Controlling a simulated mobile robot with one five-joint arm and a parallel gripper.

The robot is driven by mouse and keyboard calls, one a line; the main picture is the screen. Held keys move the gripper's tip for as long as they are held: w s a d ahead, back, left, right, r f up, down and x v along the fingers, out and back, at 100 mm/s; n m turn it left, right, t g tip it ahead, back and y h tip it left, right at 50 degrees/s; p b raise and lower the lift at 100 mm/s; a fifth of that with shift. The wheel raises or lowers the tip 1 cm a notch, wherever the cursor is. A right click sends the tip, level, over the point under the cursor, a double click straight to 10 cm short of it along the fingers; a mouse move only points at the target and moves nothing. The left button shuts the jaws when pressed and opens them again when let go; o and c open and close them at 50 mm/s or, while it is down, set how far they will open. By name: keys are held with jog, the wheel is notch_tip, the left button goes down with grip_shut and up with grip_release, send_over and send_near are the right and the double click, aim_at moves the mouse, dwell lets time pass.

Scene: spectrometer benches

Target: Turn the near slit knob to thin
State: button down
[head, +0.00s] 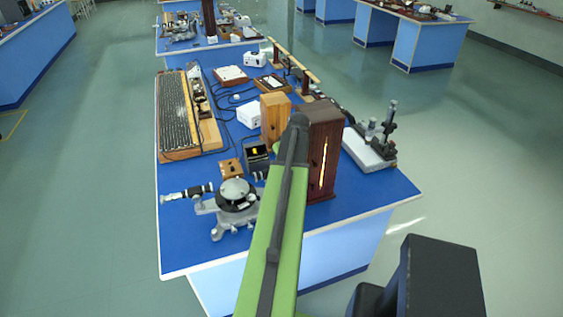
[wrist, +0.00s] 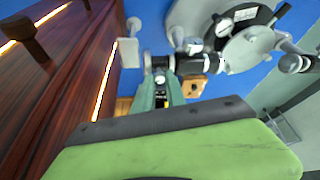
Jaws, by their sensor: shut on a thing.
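The spectrometer (head: 236,192), with a round black table on grey legs, stands at the front of the blue bench. It also shows at the top of the wrist view (wrist: 245,45). Its short dark tube (wrist: 190,63) ends in a silvery slit end (wrist: 150,62). My gripper (wrist: 161,77) has its teal fingers shut at the near side of this slit end, on what looks like the small slit knob. The knob is mostly hidden between the fingers, so its setting cannot be read. In the head view my green arm hides the gripper and the slit end.
A dark wooden lamp box (head: 322,150) with a glowing slit stands close beside my arm. It fills the left of the wrist view (wrist: 75,60). A small wooden block (head: 231,169) and a black meter (head: 256,157) stand behind the spectrometer.

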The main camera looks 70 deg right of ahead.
jog(key=c, duration=1.4)
grip_release()
jog(key=shift+s, duration=0.1)
jog(key=shift+o, duration=0.2)
jog(key=p+v, duration=1.6)
jog(key=v, duration=0.1)
jog(key=shift+r, duration=0.2)
jog(key=shift+s, duration=0.15)
